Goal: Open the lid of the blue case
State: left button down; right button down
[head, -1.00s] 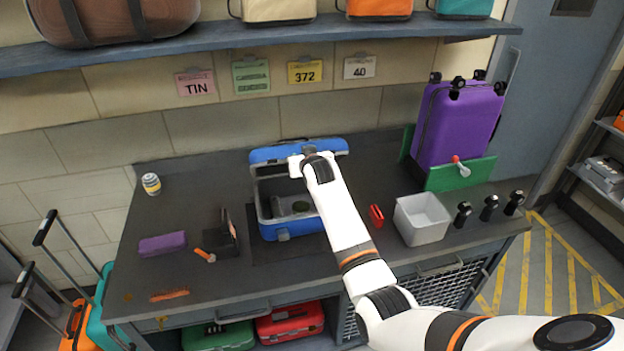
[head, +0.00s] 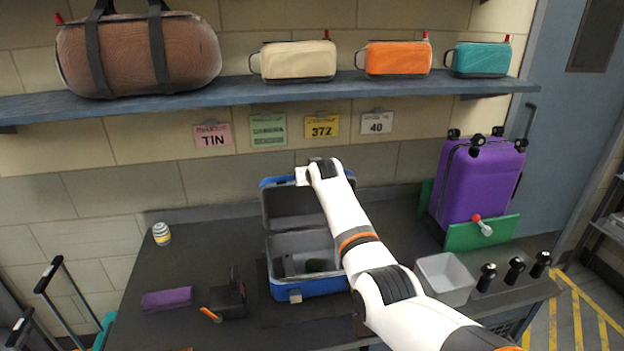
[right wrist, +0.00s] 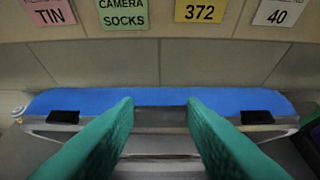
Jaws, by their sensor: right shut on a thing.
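The blue case (head: 322,287) stands on the dark bench, with its grey inside facing me. Its lid (head: 283,210) is raised, standing roughly upright at the back, with a blue rim. The lid's blue edge also shows in the right wrist view (right wrist: 75,101). My right gripper (head: 303,176) is at the lid's top edge, its green fingers (right wrist: 160,106) on either side of the middle of that edge and shut on the lid. My arm hides the right part of the lid. Dark items lie in the case. My left gripper is not in view.
A grey bin (head: 445,278) and several black knobs stand to the right. A purple suitcase (head: 478,185) stands at the back right, behind a green panel. A purple pouch (head: 167,299) and a dark box (head: 229,300) are left. A shelf (head: 230,94) with bags runs above.

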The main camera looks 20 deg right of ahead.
jog(key=shift+w+r, duration=0.1)
jog(key=shift+r, duration=0.45)
jog(key=c, duration=1.1)
grip_release()
jog(key=shift+o, duration=0.9)
jog(key=shift+s+f, duration=0.1)
jog(key=shift+s, duration=0.1)
jog(key=shift+f, duration=0.15)
jog(key=b+v, duration=0.3)
jog(key=v, duration=0.9)
jog(key=shift+c, duration=0.4)
